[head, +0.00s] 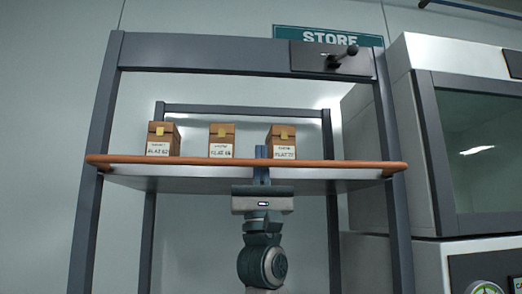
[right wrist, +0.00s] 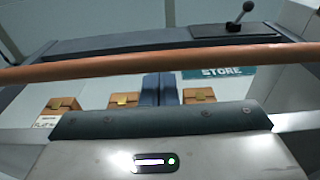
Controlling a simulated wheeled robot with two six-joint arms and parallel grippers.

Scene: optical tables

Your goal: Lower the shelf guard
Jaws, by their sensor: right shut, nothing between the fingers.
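The shelf guard appears to be the orange-brown bar (head: 180,161) across the front edge of the shelf; it also crosses the right wrist view (right wrist: 100,67). My right gripper (head: 262,152) is shut and empty, its blue fingers pointing up. My left gripper is not in view.
Three brown boxes (head: 221,142) stand on the shelf behind the bar. A black-knobbed lever (head: 344,54) sits on the upper crossbeam, below a STORE sign (head: 325,36). Grey posts (head: 91,215) flank the shelf. A white cabinet (head: 420,60) stands close on the right.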

